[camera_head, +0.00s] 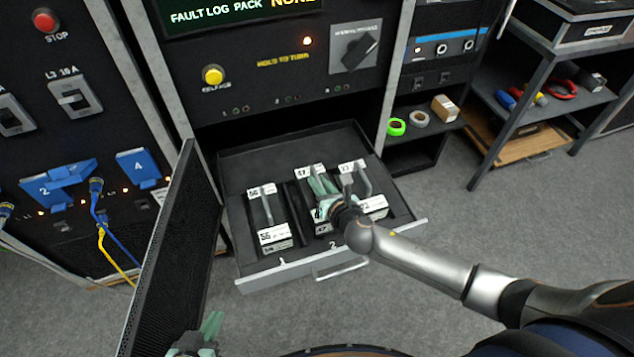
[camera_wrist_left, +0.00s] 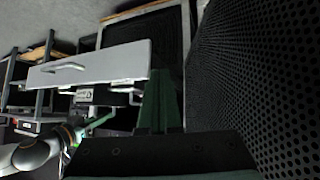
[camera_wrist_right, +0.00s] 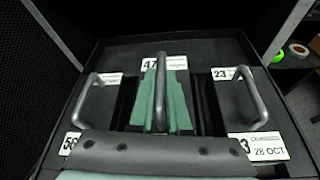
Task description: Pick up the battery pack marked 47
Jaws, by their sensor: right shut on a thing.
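The battery pack marked 47 (camera_head: 311,170) is in the middle bay of the open drawer (camera_head: 262,281). Its 47 label (camera_wrist_right: 165,63) and upright grey handle (camera_wrist_right: 161,75) show in the right wrist view. My right gripper (camera_head: 323,190) is shut on this handle, with a green finger on each side of it (camera_wrist_right: 161,100). The fingers and palm hide much of the pack. I cannot tell whether it is raised. My left gripper (camera_head: 211,326) is low in the head view, away from the packs. Its fingers (camera_wrist_left: 160,100) look closed together, with nothing between them.
Pack 56 (camera_head: 270,236) is left of pack 47 and pack 23 (camera_head: 352,167) is right of it, both close by. A perforated door (camera_head: 165,250) stands open left of the drawer, near my left gripper. The rack panel (camera_head: 285,65) is above the drawer's back.

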